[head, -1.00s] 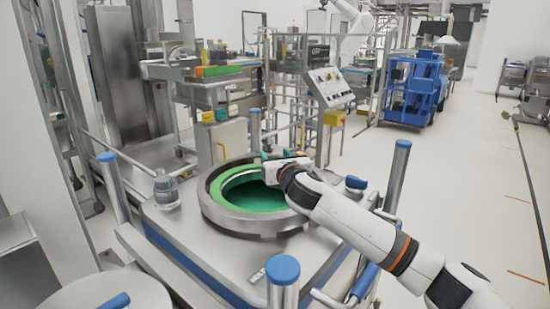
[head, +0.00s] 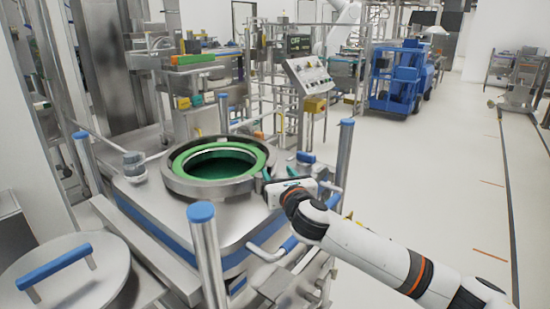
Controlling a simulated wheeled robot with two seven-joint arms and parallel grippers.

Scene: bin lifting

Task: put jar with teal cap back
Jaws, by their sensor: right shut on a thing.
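My right gripper (head: 277,174) is beside the right side of the round vessel opening, above the machine's edge. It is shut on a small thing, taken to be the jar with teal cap. Small teal patches show at the fingertips, but the jar's body is too small and hidden to make out. The vessel opening has a steel rim (head: 180,182) and a green ring (head: 180,162) inside, with a dark green interior. My left gripper is not in view.
Blue-capped posts (head: 203,225) stand around the steel machine. A round lid with a blue handle (head: 54,268) is at the lower left. A control panel (head: 310,75) and a blue cart (head: 398,85) stand behind. The floor at right is clear.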

